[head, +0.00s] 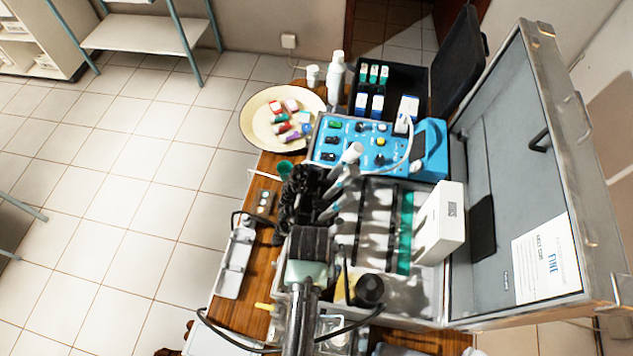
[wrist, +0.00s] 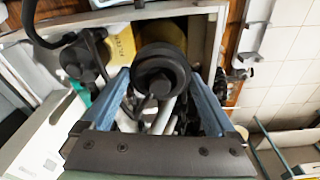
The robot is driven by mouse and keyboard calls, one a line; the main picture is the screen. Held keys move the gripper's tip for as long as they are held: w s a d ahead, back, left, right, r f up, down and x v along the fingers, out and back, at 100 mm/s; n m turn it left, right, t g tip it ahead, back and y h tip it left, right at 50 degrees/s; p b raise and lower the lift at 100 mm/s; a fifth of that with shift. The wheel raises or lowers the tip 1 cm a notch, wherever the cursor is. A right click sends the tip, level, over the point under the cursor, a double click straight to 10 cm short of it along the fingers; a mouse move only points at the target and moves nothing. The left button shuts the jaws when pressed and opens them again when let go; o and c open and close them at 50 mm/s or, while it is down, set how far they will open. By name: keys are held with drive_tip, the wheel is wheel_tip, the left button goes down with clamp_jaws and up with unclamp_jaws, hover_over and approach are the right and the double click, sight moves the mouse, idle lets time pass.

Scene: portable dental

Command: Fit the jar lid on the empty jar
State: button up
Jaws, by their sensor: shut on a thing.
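My gripper (wrist: 162,82) points down over the open case. In the wrist view its two blue-grey fingers stand on either side of a round black ridged piece (wrist: 161,70), which looks like the jar lid, and are shut on it. In the head view my gripper (head: 308,246) is seen from above and behind, and the piece it holds is hidden. The empty jar cannot be made out for certain. A yellow surface with print (wrist: 122,42) lies beyond the held piece in the wrist view.
A black round object (head: 370,289) stands close to the right of my gripper, with dark cables around. The open grey case lid (head: 515,190) rises at the right.

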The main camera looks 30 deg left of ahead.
drive_tip(key=shift+f, duration=0.25)
idle(0.7)
drive_tip(key=shift+f+b, duration=0.6)
drive_tip(key=shift+f, duration=0.45)
drive_tip(key=shift+f, duration=0.1)
drive_tip(key=shift+f, duration=0.35)
drive_tip(key=shift+f, duration=0.1)
drive_tip(key=o, duration=1.1)
drive_tip(key=shift+o, duration=0.2)
wheel_tip(320, 180, up, 13)
drive_tip(key=s+b, duration=0.1)
drive_tip(key=shift+s, duration=0.25)
drive_tip(key=shift+f, duration=0.1)
